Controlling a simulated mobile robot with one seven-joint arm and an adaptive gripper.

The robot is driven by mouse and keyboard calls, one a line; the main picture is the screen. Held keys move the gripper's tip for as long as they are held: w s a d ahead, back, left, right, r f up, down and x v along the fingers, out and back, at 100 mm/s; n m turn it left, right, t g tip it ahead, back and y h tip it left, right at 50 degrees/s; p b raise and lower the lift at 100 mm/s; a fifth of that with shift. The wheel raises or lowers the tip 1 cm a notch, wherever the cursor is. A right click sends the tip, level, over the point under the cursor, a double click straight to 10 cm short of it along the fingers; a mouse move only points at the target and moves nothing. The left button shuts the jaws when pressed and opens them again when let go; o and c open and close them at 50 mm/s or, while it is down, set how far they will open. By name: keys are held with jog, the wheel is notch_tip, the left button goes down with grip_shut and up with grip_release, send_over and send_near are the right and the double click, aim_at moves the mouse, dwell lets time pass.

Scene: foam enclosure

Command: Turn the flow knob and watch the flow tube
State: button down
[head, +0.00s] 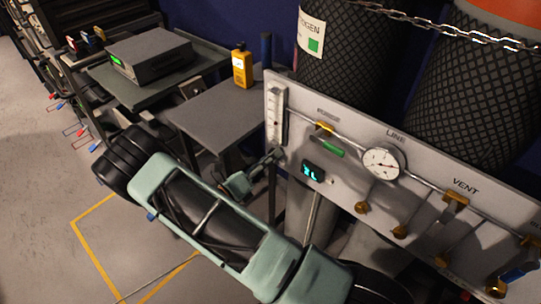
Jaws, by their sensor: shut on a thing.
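The flow tube (277,118) is a clear upright tube with a scale, at the left end of the grey gas panel (345,133). A small dark mark shows in its lower part, but the float reading is too small to tell. My gripper (273,156) is at the panel's left edge, just below the flow tube. Its fingers are closed around the flow knob, which they hide almost wholly. How far the knob is turned cannot be seen.
The panel also holds a round gauge (382,163), a green-handled valve (329,149), a small digital display (313,172) and several brass valves. Chained cylinders (352,50) stand behind. Open floor lies left.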

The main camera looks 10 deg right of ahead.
dwell(0.4)
jog(key=c, duration=1.6)
grip_release()
jog(key=v, duration=1.2)
